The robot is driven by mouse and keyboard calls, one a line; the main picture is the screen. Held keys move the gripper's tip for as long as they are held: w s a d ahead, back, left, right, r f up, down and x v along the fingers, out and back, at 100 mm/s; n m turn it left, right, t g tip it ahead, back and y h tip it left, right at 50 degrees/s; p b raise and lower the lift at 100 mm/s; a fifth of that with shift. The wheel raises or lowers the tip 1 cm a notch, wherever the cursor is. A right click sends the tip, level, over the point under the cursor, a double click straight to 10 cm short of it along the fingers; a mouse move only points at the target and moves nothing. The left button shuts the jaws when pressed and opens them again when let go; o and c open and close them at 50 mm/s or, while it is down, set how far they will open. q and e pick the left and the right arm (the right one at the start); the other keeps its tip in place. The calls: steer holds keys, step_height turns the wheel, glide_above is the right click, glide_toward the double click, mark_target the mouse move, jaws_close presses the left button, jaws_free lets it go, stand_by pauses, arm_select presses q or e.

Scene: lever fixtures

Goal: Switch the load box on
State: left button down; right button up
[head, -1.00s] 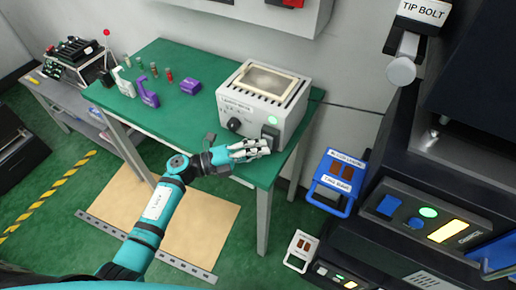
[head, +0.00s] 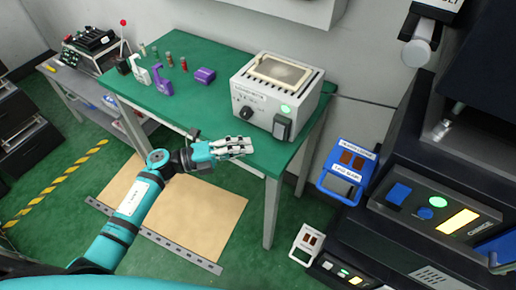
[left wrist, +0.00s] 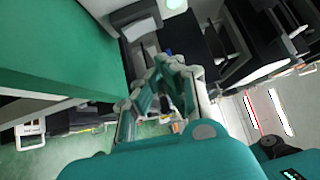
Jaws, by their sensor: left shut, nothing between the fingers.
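The load box (head: 262,100) is a light grey case with a vented top, standing on the green table near its right end. Its front has a black knob (head: 246,113), a lit green lamp (head: 285,110) and a dark rocker switch (head: 282,127). I cannot tell which way the rocker is pressed. My left gripper (head: 248,146) is shut and empty, in front of the box, lower and left of the rocker and apart from it. In the left wrist view the shut fingers (left wrist: 178,64) point up toward the rocker (left wrist: 138,22) at the top edge. My right gripper is not shown.
The green table (head: 200,112) holds small purple and white parts left of the box. A blue-framed panel (head: 345,172) and a black machine (head: 430,215) with lit buttons stand at the right. A grey side bench (head: 75,92) is at the left.

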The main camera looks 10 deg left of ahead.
arm_select(q)
steer(key=v, duration=0.3)
steer(key=r+b+v, duration=0.1)
steer(key=shift+s+a, duration=0.25)
steer(key=shift+s, duration=0.1)
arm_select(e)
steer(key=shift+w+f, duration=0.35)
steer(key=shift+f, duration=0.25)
